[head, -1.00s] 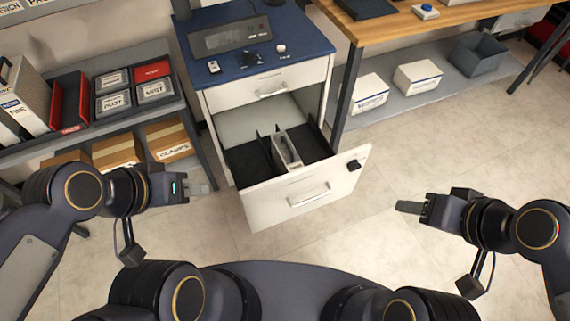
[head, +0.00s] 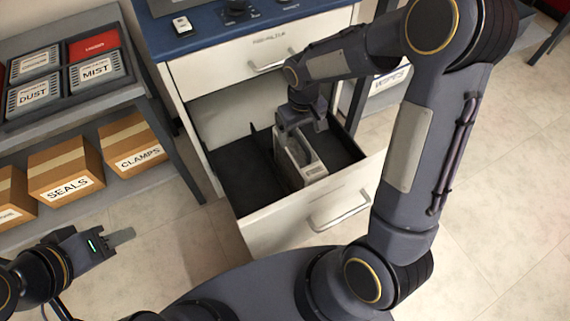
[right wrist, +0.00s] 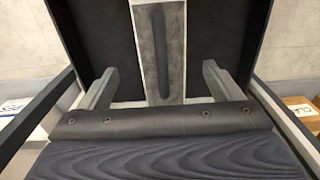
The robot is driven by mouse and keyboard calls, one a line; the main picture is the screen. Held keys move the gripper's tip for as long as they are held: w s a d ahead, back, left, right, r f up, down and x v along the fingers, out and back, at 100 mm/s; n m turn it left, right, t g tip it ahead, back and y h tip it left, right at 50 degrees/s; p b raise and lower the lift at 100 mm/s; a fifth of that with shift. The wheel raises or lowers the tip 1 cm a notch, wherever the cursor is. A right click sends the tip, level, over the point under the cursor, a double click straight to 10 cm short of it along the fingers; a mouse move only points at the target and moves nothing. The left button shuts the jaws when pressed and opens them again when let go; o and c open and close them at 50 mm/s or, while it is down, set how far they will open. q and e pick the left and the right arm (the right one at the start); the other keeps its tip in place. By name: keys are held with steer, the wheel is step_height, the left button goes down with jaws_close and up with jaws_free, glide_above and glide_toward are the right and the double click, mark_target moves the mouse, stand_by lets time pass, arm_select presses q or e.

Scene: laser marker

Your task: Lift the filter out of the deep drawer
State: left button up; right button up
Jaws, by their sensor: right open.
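The filter (head: 304,164) is a grey-white upright block standing in the black-lined open deep drawer (head: 237,178). My right gripper (head: 300,128) is over the drawer, pointing down at the filter's far end. In the right wrist view the right gripper (right wrist: 158,90) is open, with one finger on each side of the filter (right wrist: 160,45) and a gap on both sides. My left gripper (head: 122,237) is away from the drawer, at the lower left over the floor. Its fingers show edge-on, so I cannot tell whether they are apart.
A closed upper drawer (head: 240,66) sits above the open one, under the blue top (head: 212,31). A shelf at left holds trays (head: 97,71) and cardboard boxes (head: 66,175). My right arm hides part of the drawer's right side. The floor (head: 165,225) at front left is clear.

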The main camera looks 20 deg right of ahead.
mark_target(299, 148)
step_height(299, 148, down, 2)
steer(key=shift+s+f+b, duration=0.1)
steer(key=shift+b, duration=0.2)
step_height(299, 148, down, 4)
steer(key=shift+s+a+f+b, duration=0.1)
steer(key=shift+s+a+b, duration=0.05)
steer(key=shift+b, duration=1)
steer(key=shift+f, duration=0.4)
steer(key=shift+c, duration=0.2)
steer(key=shift+r, duration=0.1)
jaws_close()
